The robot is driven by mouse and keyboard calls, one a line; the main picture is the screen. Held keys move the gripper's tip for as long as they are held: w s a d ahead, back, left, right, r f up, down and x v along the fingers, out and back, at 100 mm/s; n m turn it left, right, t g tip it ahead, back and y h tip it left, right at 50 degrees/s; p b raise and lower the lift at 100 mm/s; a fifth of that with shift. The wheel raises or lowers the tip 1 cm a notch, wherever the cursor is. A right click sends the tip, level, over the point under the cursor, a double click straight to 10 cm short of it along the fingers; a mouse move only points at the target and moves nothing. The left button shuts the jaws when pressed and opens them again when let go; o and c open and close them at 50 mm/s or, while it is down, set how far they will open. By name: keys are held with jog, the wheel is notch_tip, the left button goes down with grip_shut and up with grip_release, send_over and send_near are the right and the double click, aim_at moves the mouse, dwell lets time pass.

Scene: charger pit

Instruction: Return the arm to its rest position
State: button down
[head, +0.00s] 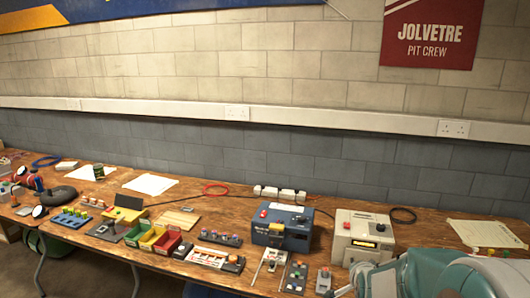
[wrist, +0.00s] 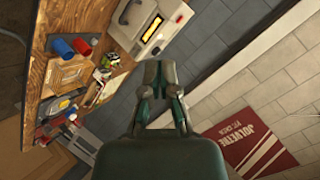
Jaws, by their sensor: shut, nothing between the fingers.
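My arm (head: 440,272), teal and pale grey, shows at the bottom right of the head view, in front of the bench's near edge. Its fingertips cannot be made out there. In the wrist view my gripper (wrist: 161,78) is at the centre, shut with nothing between its fingers. It is clear of the bench and the wall behind it. The wrist picture is turned, with the bench on the left and the wall on the right.
A wooden bench (head: 120,222) runs along the wall, crowded with small parts. A blue box (head: 283,228) and a cream charger box (head: 361,240) stand near my arm. Paper (head: 482,234) lies at the right. A red sign (head: 432,34) hangs above, also in the wrist view (wrist: 245,145).

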jog(key=s+a+r+n+g, duration=0.2)
jog(key=s+a+r+n, duration=0.1)
jog(key=s, duration=0.6)
jog(key=s+a+r+n+g+y, duration=0.1)
jog(key=s+n, duration=0.4)
jog(key=s, duration=0.5)
jog(key=s+a+r+n+g, duration=0.2)
jog(key=s+a+r+n, duration=0.2)
jog(key=s, duration=0.6)
notch_tip(320, 180, up, 2)
jog(key=shift+a+r+g+y, duration=0.1)
jog(key=shift+a+g+y, duration=0.2)
jog(key=shift+y, duration=0.1)
